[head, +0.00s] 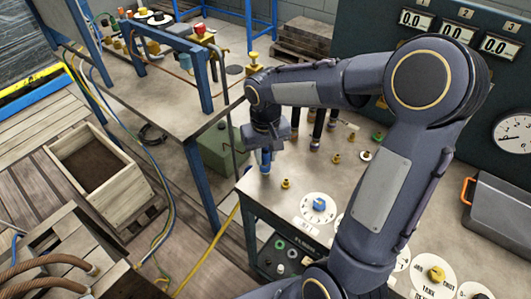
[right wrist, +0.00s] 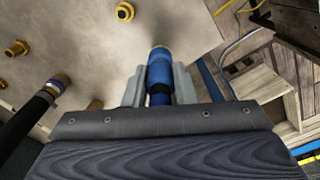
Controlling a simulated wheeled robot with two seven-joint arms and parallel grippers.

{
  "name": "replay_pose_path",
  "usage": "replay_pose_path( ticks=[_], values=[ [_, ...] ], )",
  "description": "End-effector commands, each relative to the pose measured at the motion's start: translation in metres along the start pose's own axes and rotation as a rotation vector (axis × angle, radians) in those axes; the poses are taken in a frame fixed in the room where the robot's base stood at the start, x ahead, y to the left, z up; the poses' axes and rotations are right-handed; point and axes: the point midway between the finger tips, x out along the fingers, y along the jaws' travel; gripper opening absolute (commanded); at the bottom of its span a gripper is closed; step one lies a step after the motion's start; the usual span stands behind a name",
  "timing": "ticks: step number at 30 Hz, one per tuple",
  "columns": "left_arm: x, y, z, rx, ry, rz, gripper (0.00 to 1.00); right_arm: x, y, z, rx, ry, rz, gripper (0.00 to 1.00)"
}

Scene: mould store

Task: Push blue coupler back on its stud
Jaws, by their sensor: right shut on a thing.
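My right gripper (head: 266,146) points down over the left edge of the grey-topped bench (head: 268,196). It is shut on the blue coupler (head: 265,164), whose lower part shows below the jaws. In the right wrist view the blue coupler (right wrist: 159,68) lies between the two grey fingers, with a dark hose end behind it. The coupler's far end is at the bench top; its stud is hidden, so I cannot tell how it sits on it. My left gripper is not in view.
Bare brass studs (head: 286,183) stand nearby on the bench. Black hoses (head: 318,128) with couplers rise behind. A blue knob on a white dial (head: 320,205) is to the right. A green box (head: 217,152) stands on the floor left of the bench.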

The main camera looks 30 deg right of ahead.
Motion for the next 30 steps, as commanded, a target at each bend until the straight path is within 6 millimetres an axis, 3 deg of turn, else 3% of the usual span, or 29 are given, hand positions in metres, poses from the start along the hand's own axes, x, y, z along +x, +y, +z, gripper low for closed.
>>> replay_pose_path(
  ticks=[30],
  values=[
    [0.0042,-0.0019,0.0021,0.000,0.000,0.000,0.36,0.0068,0.0000,0.0000,0.000,0.000,0.000,0.00]
  ],
)
